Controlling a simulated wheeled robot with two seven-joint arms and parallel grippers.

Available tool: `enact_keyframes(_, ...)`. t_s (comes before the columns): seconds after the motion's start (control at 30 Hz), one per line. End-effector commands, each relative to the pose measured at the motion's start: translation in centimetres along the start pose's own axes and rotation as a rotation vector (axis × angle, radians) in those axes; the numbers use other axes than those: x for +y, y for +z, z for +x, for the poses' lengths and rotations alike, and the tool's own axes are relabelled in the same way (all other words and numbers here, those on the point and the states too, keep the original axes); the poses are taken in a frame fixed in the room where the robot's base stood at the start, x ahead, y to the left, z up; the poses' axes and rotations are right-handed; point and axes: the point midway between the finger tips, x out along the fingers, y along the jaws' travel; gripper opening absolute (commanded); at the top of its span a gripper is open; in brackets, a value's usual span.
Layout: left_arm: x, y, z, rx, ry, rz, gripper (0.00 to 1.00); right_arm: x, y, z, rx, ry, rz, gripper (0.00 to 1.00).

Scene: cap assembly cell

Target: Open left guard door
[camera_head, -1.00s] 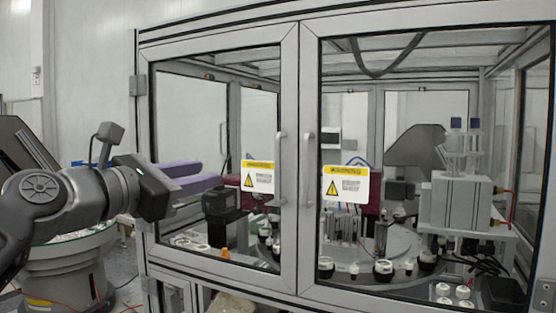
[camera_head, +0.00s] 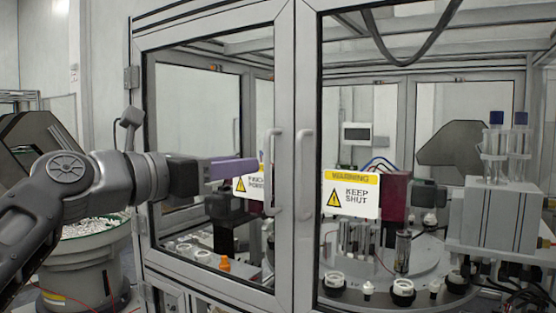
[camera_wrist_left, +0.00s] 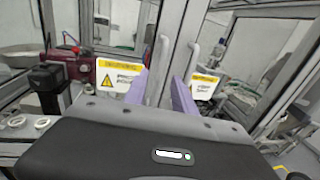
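The left guard door (camera_head: 284,90) is shut, a grey frame around clear glass. Its pale upright handle (camera_head: 268,172) is near its right edge and also shows in the left wrist view (camera_wrist_left: 160,62). My left gripper (camera_head: 256,170) is in front of the glass, its purple fingers pointing right, just left of the handle. They partly cover the door's warning sign (camera_head: 240,185). In the left wrist view the fingers (camera_wrist_left: 160,92) are spread and empty, with the left handle beyond the gap; I see no contact. My right gripper is not in view.
The right guard door (camera_head: 308,95) is shut, with its own handle (camera_head: 304,172) close beside the left one and a yellow-white warning sign (camera_head: 351,194). Behind the glass is a turntable with several caps. A bowl feeder (camera_head: 85,255) stands at the left, below my arm.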

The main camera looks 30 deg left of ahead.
Motion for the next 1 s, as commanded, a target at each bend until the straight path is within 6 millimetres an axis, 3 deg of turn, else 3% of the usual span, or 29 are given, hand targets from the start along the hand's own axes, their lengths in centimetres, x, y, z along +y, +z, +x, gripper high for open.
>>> enact_keyframes(0.33,0.0,0.0,0.9,0.002,-0.001,0.001,0.32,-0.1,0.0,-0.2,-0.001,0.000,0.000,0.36)
enact_keyframes(0.73,-0.1,0.1,6.6,0.001,-0.003,0.002,0.32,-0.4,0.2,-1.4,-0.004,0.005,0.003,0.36)
enact_keyframes(1.0,0.0,0.0,7.9,-0.001,0.000,0.002,0.32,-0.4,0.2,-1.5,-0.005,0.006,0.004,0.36)
